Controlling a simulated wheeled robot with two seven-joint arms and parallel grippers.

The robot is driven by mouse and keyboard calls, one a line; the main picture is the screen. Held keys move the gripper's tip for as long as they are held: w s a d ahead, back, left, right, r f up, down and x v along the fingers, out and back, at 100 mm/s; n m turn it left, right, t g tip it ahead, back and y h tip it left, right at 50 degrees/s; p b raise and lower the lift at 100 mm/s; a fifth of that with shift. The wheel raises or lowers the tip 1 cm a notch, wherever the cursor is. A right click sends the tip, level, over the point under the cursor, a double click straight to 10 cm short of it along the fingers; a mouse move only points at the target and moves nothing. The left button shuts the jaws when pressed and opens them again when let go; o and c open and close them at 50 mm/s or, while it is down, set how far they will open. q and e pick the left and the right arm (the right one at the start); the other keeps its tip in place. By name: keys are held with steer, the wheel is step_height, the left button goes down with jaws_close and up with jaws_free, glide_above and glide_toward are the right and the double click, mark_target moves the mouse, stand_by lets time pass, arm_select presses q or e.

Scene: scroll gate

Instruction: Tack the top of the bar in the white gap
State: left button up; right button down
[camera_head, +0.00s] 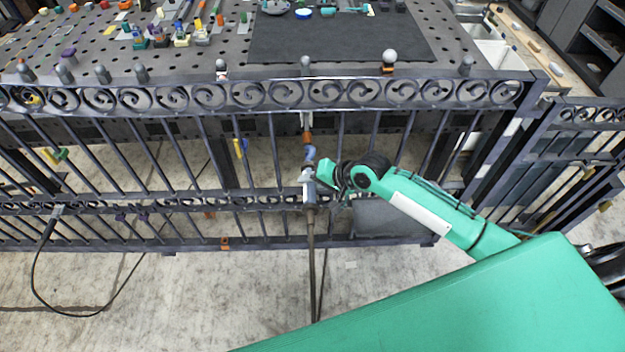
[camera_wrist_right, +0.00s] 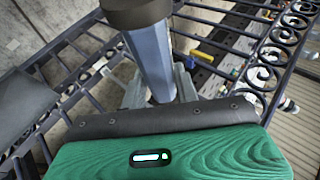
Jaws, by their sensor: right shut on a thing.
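The dark scroll gate (camera_head: 180,168) stands across the head view, with vertical bars under a scroll band. A short white patch (camera_head: 306,119) shows just below the band near the middle, between neighbouring bars. My right gripper (camera_head: 314,183) is in front of the gate's lower scroll band, shut on a blue-grey tool (camera_head: 310,154). The tool points up, and an orange piece (camera_head: 307,137) shows between it and the white patch; I cannot tell whether they touch. The right wrist view shows the tool's faceted body (camera_wrist_right: 153,62) between the fingers. My left gripper is not in view.
A perforated dark table (camera_head: 190,55) with a dark mat (camera_head: 340,40) and small coloured parts stands behind the gate. A clamp (camera_head: 57,212) with a black cable grips the lower band at left. A dark hose-like line (camera_head: 312,265) hangs below my right gripper. The floor in front at left is mostly clear.

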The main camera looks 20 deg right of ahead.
mark_target(314, 209)
steer(key=shift+w, duration=0.2)
steer(key=shift+w+d+r, duration=0.1)
steer(key=shift+w, duration=0.25)
steer(key=shift+w, duration=0.15)
steer(key=shift+d+p, duration=0.1)
steer(key=shift+p, duration=0.4)
stand_by(0.4)
steer(key=shift+s+p, duration=0.3)
steer(key=shift+p, duration=0.2)
steer(key=s+p, duration=0.2)
steer(key=s+a+p, duration=0.1)
steer(key=s, duration=0.1)
steer(key=s+a+p, duration=0.1)
steer(key=s+p, duration=0.1)
steer(key=shift+s+r+p, duration=0.2)
steer(key=shift+r+p, duration=0.1)
steer(key=shift+s+a+p, duration=0.2)
steer(key=shift+s+p, duration=0.25)
steer(key=shift+s, duration=0.15)
steer(key=shift+s+a+p, duration=0.15)
steer(key=shift+s+p, duration=0.25)
steer(key=shift+s, duration=0.15)
steer(key=shift+s+f, duration=0.1)
steer(key=shift+s, duration=0.05)
